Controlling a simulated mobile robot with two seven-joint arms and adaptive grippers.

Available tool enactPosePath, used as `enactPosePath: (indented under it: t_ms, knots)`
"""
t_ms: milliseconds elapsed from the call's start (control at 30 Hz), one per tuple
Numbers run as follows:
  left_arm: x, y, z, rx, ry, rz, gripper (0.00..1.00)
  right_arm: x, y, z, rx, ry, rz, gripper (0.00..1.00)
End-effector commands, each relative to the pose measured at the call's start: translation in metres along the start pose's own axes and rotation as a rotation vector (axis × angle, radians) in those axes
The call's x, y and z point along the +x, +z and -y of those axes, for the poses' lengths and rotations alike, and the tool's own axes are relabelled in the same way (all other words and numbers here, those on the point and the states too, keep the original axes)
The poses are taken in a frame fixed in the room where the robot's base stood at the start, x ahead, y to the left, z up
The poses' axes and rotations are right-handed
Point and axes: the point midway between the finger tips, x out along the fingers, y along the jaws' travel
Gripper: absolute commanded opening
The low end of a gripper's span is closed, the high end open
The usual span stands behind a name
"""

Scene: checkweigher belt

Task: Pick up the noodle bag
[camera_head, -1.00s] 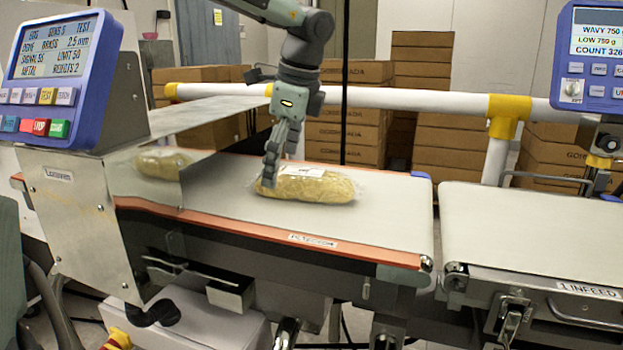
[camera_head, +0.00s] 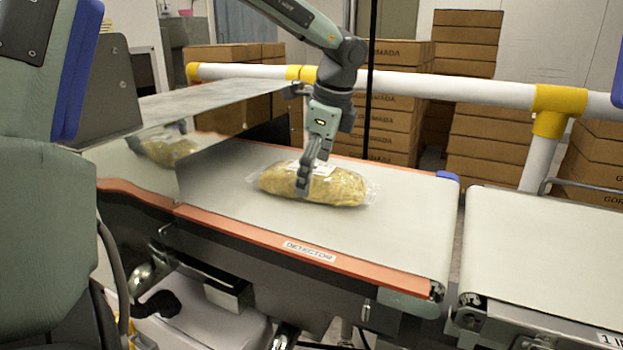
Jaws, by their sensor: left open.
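The noodle bag (camera_head: 345,188) is a clear plastic bag of yellow noodles with a white label on top. It lies flat on the pale detector belt (camera_head: 405,219), lengthwise across the picture. My left gripper (camera_head: 306,186) points down over the bag's left half, its fingers in front of the label and covering part of it. The gripper is open. The bag still rests on the belt, and I cannot tell whether the fingers touch it. My right gripper is not in view.
A metal detector hood (camera_head: 205,110) stands left of the bag and mirrors it. A second belt (camera_head: 545,255) lies at the right beyond a narrow gap. A white rail (camera_head: 430,82) with yellow joints runs behind, with stacked cartons (camera_head: 485,130) further back. The belt right of the bag is clear.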

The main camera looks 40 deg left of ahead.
Motion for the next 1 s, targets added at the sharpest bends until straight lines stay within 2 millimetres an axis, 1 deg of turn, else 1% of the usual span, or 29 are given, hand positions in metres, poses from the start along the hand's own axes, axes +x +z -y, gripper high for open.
enactPosePath:
  t_ms: [33,133,367,467,900,967,1000]
  knots:
    - [0.0061,-0.0005,-0.0004,0.001,0.002,-0.002,1.0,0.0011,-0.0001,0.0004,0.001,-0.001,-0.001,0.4]
    - [0.0136,-0.0007,-0.0006,0.002,0.001,-0.002,1.0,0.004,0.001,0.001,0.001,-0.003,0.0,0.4]
    - [0.0151,-0.0009,-0.0003,0.001,-0.001,-0.003,1.0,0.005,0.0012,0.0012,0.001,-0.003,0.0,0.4]
    - [0.0149,-0.0009,-0.0003,0.001,-0.001,-0.003,0.89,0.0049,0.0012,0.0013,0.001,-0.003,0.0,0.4]
    - [0.0148,-0.0009,-0.0006,0.001,0.0,-0.002,0.34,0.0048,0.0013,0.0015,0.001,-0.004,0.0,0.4]
    - [0.0149,-0.0009,-0.0006,0.001,0.001,-0.002,0.27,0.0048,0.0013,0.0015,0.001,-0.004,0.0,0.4]
    - [0.0138,-0.0008,0.0001,0.001,-0.002,-0.002,0.24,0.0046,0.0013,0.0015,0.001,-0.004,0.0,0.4]
